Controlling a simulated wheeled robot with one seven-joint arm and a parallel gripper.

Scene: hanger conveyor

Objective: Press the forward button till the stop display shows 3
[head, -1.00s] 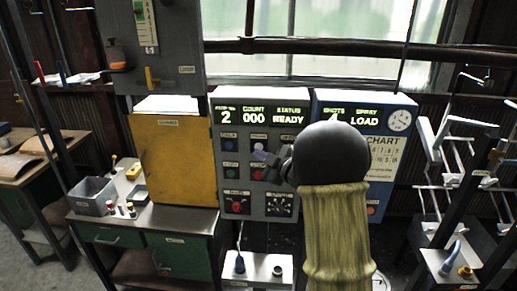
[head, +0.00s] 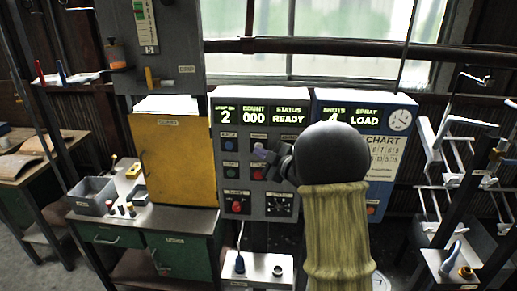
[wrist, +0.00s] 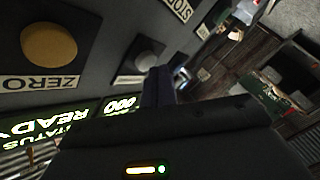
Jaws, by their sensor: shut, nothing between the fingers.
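The control panel (head: 246,208) faces me in the head view. Its stop display (head: 226,116) reads 2, beside COUNT 000 and STATUS READY. Below are small coloured buttons, including a blue one (head: 231,144) and a green one (head: 231,172); their labels are too small to read, so I cannot tell which is forward. My gripper (head: 263,154) is shut and empty, its tips in front of the upper middle button. In the wrist view, the fingers (wrist: 160,84) are close to a round button (wrist: 147,61) with a partly hidden label. I cannot tell whether they touch.
In the wrist view, a yellow button (wrist: 48,45) labelled ZERO is beside the fingers. A yellow cabinet door (head: 175,162) stands left of the panel. A blue-framed panel (head: 385,118) with a clock and chart is at right. A hanger rack (head: 440,170) stands farther right.

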